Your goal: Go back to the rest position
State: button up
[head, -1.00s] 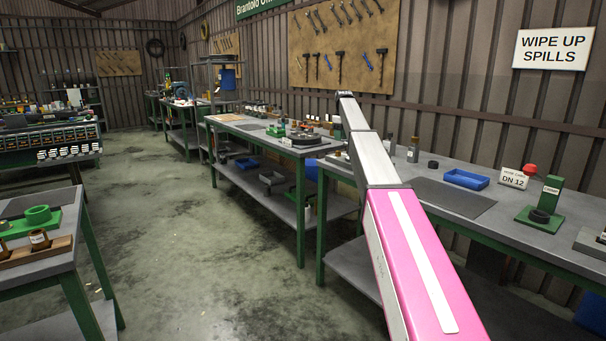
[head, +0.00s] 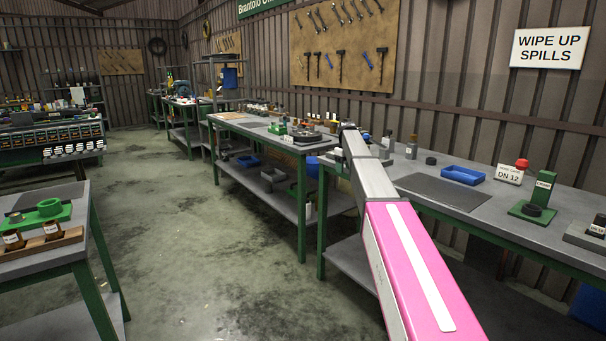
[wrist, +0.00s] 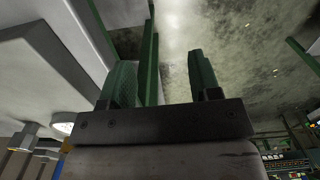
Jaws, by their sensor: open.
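My gripper (wrist: 163,80) shows in the wrist view with its two dark green fingers well apart. Nothing is between them; the floor and a green bench leg show behind. In the head view my pink and grey arm reaches forward over the right bench's near left part, and the gripper itself cannot be made out there.
The right bench (head: 445,195) carries a blue tray (head: 462,175), a DN 12 sign (head: 509,174) and a green stand (head: 541,190). Another bench (head: 228,123) stands beyond. A left bench (head: 40,262) holds a green fixture (head: 50,208). The aisle floor (head: 180,250) is clear.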

jog(key=s+f+m, duration=0.3)
jog(key=s+f, duration=1.5)
jog(key=s, duration=0.3)
jog(key=s+f+m, duration=0.1)
jog(key=s+f, duration=0.3)
jog(key=s, duration=0.5)
jog(key=s+f+m, duration=0.2)
jog(key=s+f, duration=0.2)
jog(key=s, duration=0.5)
jog(key=s+f+m, duration=0.1)
jog(key=s+f, duration=0.3)
jog(key=s, duration=0.5)
jog(key=shift+s+m, duration=0.25)
jog(key=shift+m, duration=0.15)
